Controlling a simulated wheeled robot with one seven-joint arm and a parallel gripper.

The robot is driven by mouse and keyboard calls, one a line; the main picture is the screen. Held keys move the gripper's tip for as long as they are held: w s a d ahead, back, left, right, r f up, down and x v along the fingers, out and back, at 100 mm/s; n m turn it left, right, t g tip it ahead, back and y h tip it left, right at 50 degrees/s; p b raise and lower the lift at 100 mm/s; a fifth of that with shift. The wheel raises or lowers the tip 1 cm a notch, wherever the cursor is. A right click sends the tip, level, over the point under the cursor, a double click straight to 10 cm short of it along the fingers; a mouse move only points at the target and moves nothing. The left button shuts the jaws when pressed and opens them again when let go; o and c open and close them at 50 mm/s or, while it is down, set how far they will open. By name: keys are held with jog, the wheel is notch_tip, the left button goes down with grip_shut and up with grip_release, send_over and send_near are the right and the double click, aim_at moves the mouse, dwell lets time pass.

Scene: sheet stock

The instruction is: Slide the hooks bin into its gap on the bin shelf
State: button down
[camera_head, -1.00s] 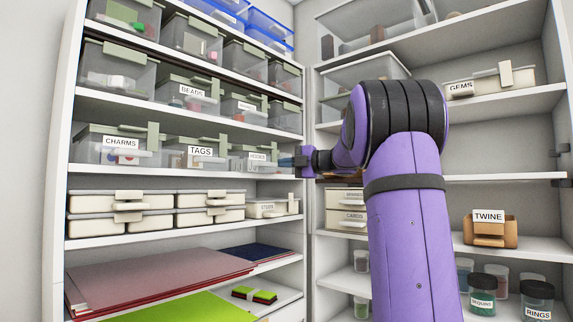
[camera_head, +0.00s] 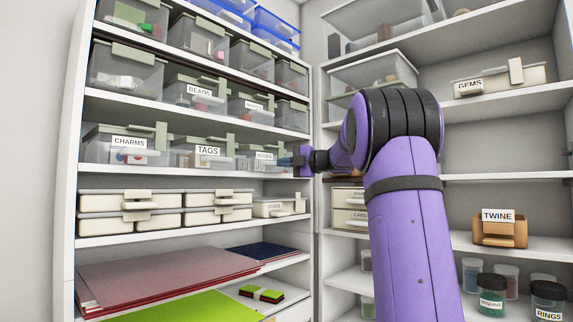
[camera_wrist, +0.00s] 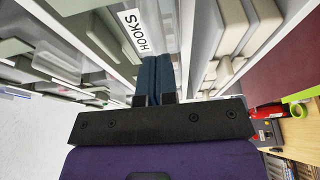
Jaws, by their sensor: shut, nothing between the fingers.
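The hooks bin (camera_head: 262,163) is a clear bin with a white HOOKS label, on the middle shelf of the left unit, right of the tags bin (camera_head: 205,160). Its front is roughly in line with its neighbours; how deep it sits is hard to tell. My gripper (camera_head: 284,161) is shut and empty, with its blue fingers at the bin's front. In the wrist view the shut fingers (camera_wrist: 157,68) point at the front beside the label of the hooks bin (camera_wrist: 137,34). Whether they touch it is unclear.
The charms bin (camera_head: 126,148) stands at the left end of the same shelf. Cream lidded boxes (camera_head: 130,213) fill the shelf below, and the beads bin (camera_head: 197,93) is on the shelf above. The right unit holds the twine box (camera_head: 499,231) and jars.

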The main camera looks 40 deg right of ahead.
jog(key=s, duration=0.3)
jog(key=shift+d, duration=0.1)
dwell(1.0)
